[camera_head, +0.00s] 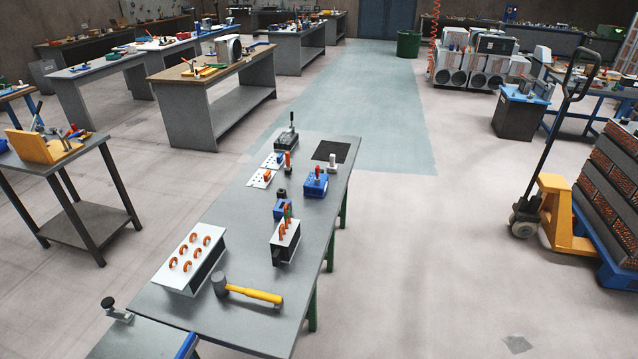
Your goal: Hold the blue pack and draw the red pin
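A blue block (315,185), which looks like the blue pack, sits upright on the long grey table, right of its middle line. A small red piece (318,170) stands up from its top and looks like the red pin. A second, smaller blue block (281,209) with a dark top sits nearer and to the left. Another upright orange-red piece (288,158) stands farther back on a white plate. Neither of my grippers shows in this view.
The grey table (250,325) also holds a yellow-handled hammer (250,292), a white box with several orange rings (173,277), a white-topped dark block (285,244), a black-handled device (287,136) and a dark square (331,151). A pallet jack (560,215) stands right; floor between is clear.

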